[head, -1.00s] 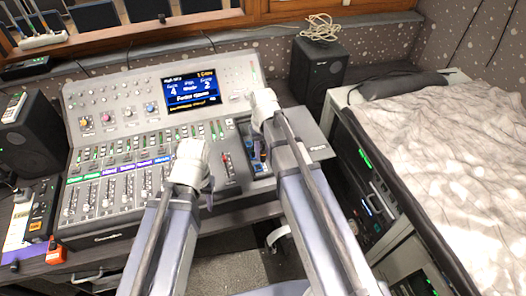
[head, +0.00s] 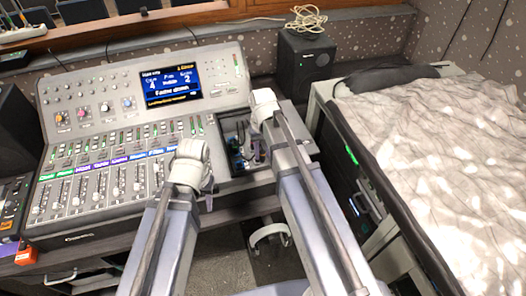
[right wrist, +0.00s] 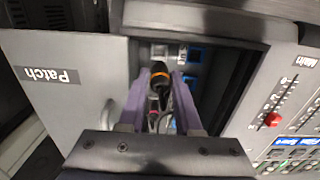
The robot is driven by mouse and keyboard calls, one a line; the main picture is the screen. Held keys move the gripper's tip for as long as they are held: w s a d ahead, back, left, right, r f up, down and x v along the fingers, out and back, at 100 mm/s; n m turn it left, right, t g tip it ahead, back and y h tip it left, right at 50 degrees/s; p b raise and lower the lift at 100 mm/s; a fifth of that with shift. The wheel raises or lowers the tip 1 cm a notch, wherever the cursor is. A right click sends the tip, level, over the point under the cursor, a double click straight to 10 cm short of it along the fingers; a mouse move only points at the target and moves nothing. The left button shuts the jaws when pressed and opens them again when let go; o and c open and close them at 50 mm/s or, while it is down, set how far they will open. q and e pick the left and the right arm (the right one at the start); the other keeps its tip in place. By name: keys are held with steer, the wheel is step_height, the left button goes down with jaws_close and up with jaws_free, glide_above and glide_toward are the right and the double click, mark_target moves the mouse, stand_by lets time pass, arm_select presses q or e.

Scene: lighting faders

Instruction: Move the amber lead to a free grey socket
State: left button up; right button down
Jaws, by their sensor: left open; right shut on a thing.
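The amber lead's dark plug (right wrist: 159,72), with an amber band, is between the purple fingers of my right gripper (right wrist: 158,84). My right gripper is shut on it inside the console's open patch bay (head: 229,127). Blue-framed sockets (right wrist: 197,56) show to the right of the plug in the right wrist view. A pale grey socket (right wrist: 158,51) shows just beyond the plug, partly hidden. I cannot tell whether the plug is seated or clear of a socket. My left gripper (head: 208,196) is open and empty in front of the faders' right end.
A grey panel marked "Patch" (right wrist: 55,95) lies beside the bay. Faders (head: 100,190) and a lit display (head: 171,88) fill the console. A speaker (head: 305,62) stands behind, right. A cloth-covered surface (head: 440,150) is at right.

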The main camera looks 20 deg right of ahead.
steer(key=shift+d+f+b, duration=0.15)
steer(key=shift+f+b, duration=0.25)
steer(key=shift+f, duration=0.1)
step_height(320, 180, down, 6)
steer(key=b, duration=0.5)
steer(key=shift+r+b, duration=0.2)
steer(key=shift+b, duration=0.1)
steer(key=shift+f+b, duration=0.8)
stand_by(3.4)
steer(key=shift+s+f, duration=0.1)
steer(key=shift+f, duration=0.1)
stand_by(0.7)
steer(key=c, duration=0.5)
jaws_free()
step_height(320, 180, up, 8)
steer(key=p, duration=0.7)
steer(key=shift+f, duration=0.1)
